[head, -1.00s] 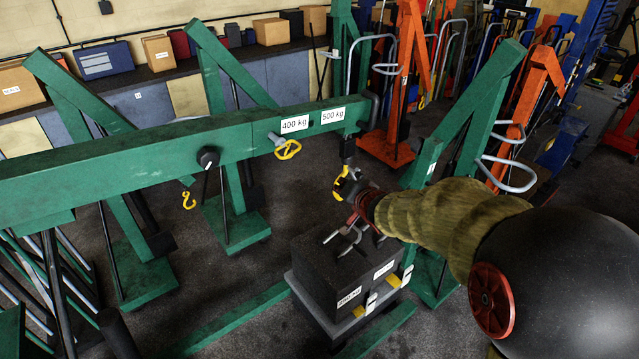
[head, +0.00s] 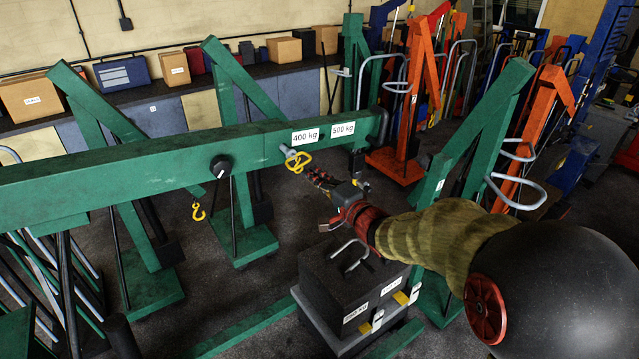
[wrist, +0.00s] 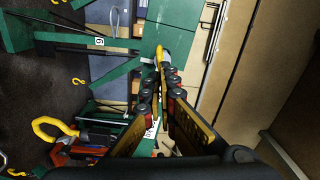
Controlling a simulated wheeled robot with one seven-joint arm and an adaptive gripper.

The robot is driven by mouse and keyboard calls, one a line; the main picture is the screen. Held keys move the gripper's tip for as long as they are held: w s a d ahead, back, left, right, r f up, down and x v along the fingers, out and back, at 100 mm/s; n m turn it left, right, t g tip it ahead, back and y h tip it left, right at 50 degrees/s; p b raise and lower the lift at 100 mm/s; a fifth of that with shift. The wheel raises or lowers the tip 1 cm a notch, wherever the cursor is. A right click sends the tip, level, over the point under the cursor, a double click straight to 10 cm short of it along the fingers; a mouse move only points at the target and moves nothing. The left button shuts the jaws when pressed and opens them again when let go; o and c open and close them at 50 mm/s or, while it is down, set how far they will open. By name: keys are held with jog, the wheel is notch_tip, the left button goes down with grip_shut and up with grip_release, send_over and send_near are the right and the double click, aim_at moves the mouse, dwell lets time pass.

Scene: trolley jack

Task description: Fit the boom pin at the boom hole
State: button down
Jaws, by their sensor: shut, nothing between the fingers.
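The boom pin (head: 299,162) has a yellow loop handle and a grey shaft end. It sits at the side of the green boom (head: 130,175), just below the 400 kg label; how deep it goes cannot be told. In the wrist view its yellow handle (wrist: 161,60) shows nearly edge-on just beyond my fingertips. My gripper (head: 316,176) is shut and empty, its tips close to the handle on its lower right in the head view. Whether they touch it cannot be told. The boom hole is not clearly visible.
Below my gripper, a dark weight block (head: 345,280) with loop handles stands on a grey plate. A yellow hook (head: 198,211) hangs behind the boom, left of my gripper. Green crane legs and orange cranes (head: 543,110) stand at right. A yellow hook (wrist: 52,128) shows in the wrist view.

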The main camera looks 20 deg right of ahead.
jog(key=shift+x, duration=1.15)
jog(key=shift+x, duration=1.6)
jog(key=shift+w+a, duration=0.15)
jog(key=shift+w, duration=0.1)
jog(key=shift+w+a, duration=0.1)
jog(key=shift+w, duration=0.3)
jog(key=shift+v, duration=0.9)
send_near(302, 166)
jog(key=v, duration=0.3)
jog(key=shift+s, duration=0.2)
